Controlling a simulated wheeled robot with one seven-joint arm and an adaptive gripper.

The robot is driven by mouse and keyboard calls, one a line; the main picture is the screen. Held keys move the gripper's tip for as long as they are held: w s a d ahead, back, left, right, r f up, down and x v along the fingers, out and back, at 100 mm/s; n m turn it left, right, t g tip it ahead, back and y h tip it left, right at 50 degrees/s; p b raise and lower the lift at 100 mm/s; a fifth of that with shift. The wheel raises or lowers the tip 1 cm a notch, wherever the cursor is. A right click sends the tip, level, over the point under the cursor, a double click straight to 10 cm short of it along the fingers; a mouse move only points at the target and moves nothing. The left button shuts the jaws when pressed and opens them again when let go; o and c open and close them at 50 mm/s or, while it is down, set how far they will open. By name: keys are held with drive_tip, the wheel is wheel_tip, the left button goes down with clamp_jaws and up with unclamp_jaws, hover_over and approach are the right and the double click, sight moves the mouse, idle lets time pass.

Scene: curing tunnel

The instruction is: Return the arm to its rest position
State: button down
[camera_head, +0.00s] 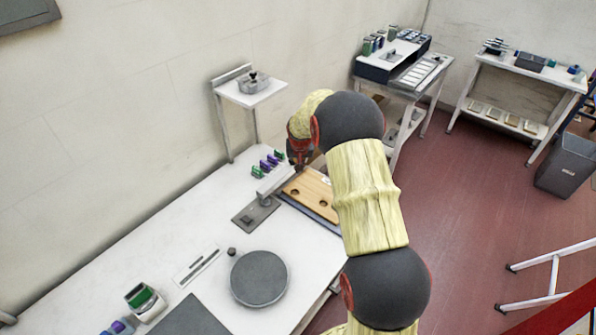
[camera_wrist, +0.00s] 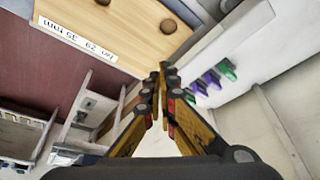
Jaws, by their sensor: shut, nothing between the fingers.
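My gripper (camera_head: 299,166) is at the far end of the long white table in the head view, over or beside the wooden board (camera_head: 314,187). My bent arm hides part of that area. In the wrist view the two fingertips of my gripper (camera_wrist: 162,72) meet, with nothing held between them. The wooden board (camera_wrist: 120,28), with dark round holes and a printed white label, lies beyond the fingertips. I cannot tell whether the fingers touch it.
Several green and purple pieces (camera_head: 267,161) stand near the wall. A grey round plate (camera_head: 259,279) lies on the white table (camera_head: 130,250). A small raised shelf (camera_head: 250,92) stands behind. A ladder (camera_head: 555,275) and a grey bin (camera_head: 566,165) stand right; red floor lies open between.

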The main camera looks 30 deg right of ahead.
drive_tip(key=v, duration=0.5)
drive_tip(key=shift+s+d, duration=0.15)
drive_tip(key=shift+s, duration=0.1)
drive_tip(key=s+a+f+g, duration=0.2)
drive_tip(key=s+a+f, duration=0.1)
drive_tip(key=s, duration=0.4)
drive_tip(key=s+a+r+n+t+b, duration=0.1)
drive_tip(key=s+a+r, duration=0.4)
drive_tip(key=s, duration=0.5)
drive_tip(key=s+a+r+n+t+y+b, duration=0.1)
drive_tip(key=s+a+r+n+b, duration=0.2)
drive_tip(key=s+a, duration=0.7)
drive_tip(key=s+a+r+n+t+y+b, duration=0.1)
drive_tip(key=s+a+r+b, duration=0.4)
drive_tip(key=s, duration=0.7)
drive_tip(key=shift+a+r+n+t, duration=0.4)
drive_tip(key=shift+a+r, duration=0.9)
drive_tip(key=shift+r, duration=0.2)
